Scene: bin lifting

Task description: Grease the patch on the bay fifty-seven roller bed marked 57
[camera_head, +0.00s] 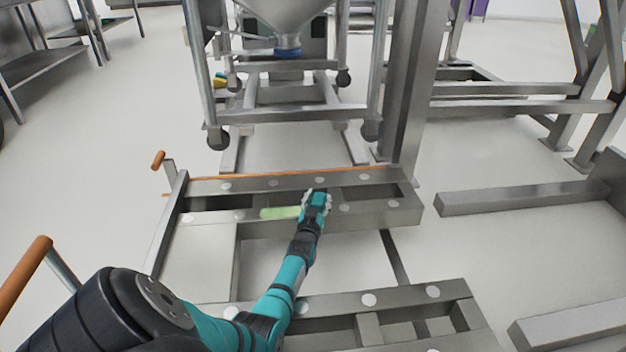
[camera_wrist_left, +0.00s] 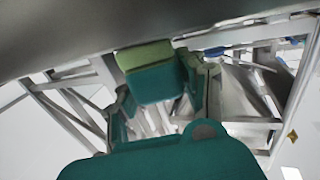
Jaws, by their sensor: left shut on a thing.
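The roller bed (camera_head: 385,212) is a grey steel frame with round pale discs along its rails; no number can be read on it. A pale green patch (camera_head: 279,212) lies on its front rail. My left gripper (camera_head: 316,200) is over that rail, just right of the patch. In the left wrist view, the left gripper (camera_wrist_left: 163,95) is shut on a green block (camera_wrist_left: 152,80), lighter green at one edge. The block is close to a grey surface, and I cannot tell whether they touch. My right gripper is out of view.
A second steel frame (camera_head: 400,296) lies nearer to me. A wheeled stand with a hopper (camera_head: 285,12) is behind the bed. Orange-ended handles (camera_head: 157,160) rise at the left. A steel post (camera_head: 408,90) stands at the back right. Floor at the left is open.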

